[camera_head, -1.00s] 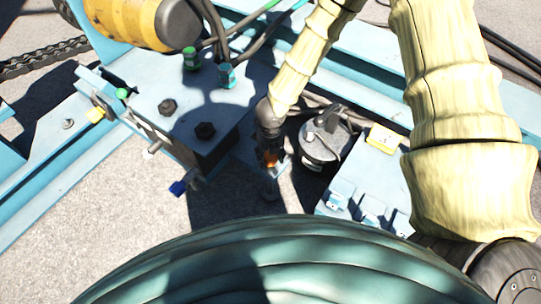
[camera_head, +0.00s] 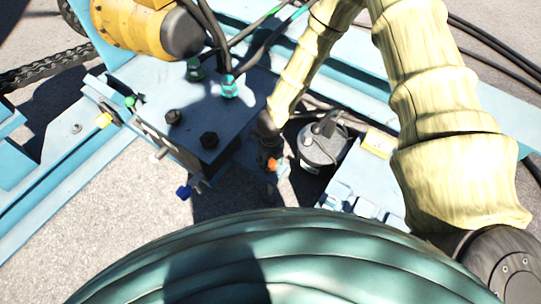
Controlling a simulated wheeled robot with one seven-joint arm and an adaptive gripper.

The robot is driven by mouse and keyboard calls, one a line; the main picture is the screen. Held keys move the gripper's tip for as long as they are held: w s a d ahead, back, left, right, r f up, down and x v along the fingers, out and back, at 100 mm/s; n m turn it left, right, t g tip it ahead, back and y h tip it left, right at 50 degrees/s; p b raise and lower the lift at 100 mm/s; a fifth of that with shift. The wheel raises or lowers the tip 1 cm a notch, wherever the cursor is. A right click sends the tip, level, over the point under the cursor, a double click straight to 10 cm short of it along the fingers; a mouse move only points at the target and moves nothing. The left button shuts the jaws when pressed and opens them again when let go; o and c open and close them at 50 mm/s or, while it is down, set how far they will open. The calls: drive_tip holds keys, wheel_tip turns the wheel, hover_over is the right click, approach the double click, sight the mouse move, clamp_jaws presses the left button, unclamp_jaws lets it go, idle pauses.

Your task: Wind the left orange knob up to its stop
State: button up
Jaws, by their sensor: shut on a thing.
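An orange knob (camera_head: 272,164) sits low beside the right side of the blue valve block (camera_head: 190,115), near the middle of the head view. Only a small orange patch of it shows. My gripper (camera_head: 270,156) comes down from the pale-sleeved arm and is shut on this knob. The dark fingers and shadow hide most of the grip, so the knob's turn angle and its stop cannot be seen.
A round dark-and-grey canister (camera_head: 320,145) stands just right of my gripper. A light-blue box (camera_head: 362,180) with a yellow label is farther right. Hoses rise behind.

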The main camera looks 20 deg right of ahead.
sight(271, 161)
drive_tip(key=n+p, duration=0.4)
drive_tip(key=p, duration=0.1)
drive_tip(key=shift+r, duration=0.35)
drive_tip(key=n+p, duration=0.4)
drive_tip(key=n, duration=0.2)
drive_tip(key=shift+w+f+p, duration=0.1)
drive_tip(key=shift+f+p, duration=0.05)
drive_tip(key=shift+p, duration=0.2)
drive_tip(key=n+p, duration=0.1)
drive_tip(key=n, duration=0.4)
drive_tip(key=shift+f+p, duration=0.1)
drive_tip(key=shift+p, duration=0.3)
drive_tip(key=n, duration=0.6)
drive_tip(key=shift+f+n, duration=0.1)
drive_tip(key=shift+n, duration=0.2)
drive_tip(key=o, duration=1)
drive_tip(key=shift+c, duration=0.2)
wheel_tip(271, 161, up, 12)
